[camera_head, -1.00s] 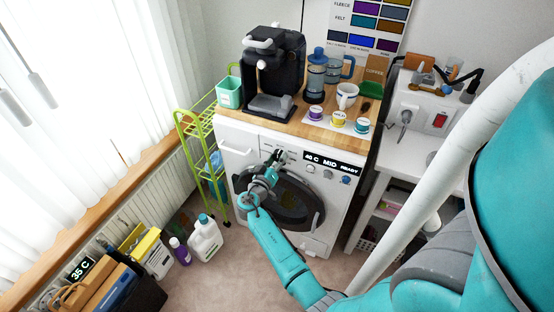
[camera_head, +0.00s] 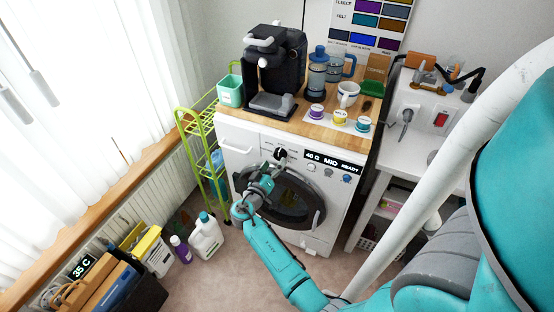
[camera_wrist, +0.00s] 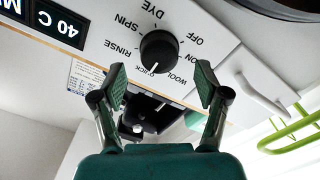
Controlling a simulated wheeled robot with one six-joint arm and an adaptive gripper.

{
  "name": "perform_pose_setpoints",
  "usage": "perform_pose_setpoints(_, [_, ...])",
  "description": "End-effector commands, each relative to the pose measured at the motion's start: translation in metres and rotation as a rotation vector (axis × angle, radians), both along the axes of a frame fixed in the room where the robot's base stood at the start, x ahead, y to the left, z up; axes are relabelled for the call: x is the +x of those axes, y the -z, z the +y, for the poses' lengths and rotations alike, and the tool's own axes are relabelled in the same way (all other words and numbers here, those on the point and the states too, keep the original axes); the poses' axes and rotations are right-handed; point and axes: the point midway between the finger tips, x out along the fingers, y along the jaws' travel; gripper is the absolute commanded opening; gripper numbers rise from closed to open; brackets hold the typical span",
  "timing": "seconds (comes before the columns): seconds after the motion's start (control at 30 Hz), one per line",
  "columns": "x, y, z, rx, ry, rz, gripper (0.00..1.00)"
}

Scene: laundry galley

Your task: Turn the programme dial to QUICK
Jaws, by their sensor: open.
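The programme dial (camera_wrist: 158,49) is a round black knob on the washing machine's white front panel, and it also shows in the head view (camera_head: 281,154). In the wrist view, its white pointer line points down in the picture, close to the end of the QUICK label (camera_wrist: 134,70), with WOOL (camera_wrist: 178,78) on the other side. RINSE, SPIN, DYE and OFF are also printed around it. My gripper (camera_wrist: 161,82) is open and empty, its two fingers apart, with the dial beyond and between them. In the head view my gripper (camera_head: 267,184) is below the dial, apart from it.
The washing machine's display (camera_head: 333,162) reads 40 C, MID, READY. Other knobs (camera_head: 329,172) sit below it. The round door (camera_head: 295,205) is behind my arm. A coffee machine (camera_head: 275,75) stands on the wooden top. A green trolley (camera_head: 197,125) stands at the left.

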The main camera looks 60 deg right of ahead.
Motion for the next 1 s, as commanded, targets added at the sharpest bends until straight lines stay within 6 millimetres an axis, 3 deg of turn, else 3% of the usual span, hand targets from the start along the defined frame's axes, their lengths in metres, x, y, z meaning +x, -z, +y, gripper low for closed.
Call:
perform_pose_setpoints(0.2, [-0.003, 0.000, 0.045, 0.000, -0.004, 0.000, 0.74])
perform_pose_setpoints(0.4, [-0.005, 0.000, 0.072, 0.000, -0.002, 0.000, 0.74])
perform_pose_setpoints(0.6, [-0.007, 0.000, 0.081, 0.000, 0.000, 0.000, 0.74])
perform_pose_setpoints(1.0, [-0.007, 0.000, 0.082, 0.001, 0.001, 0.000, 0.74])
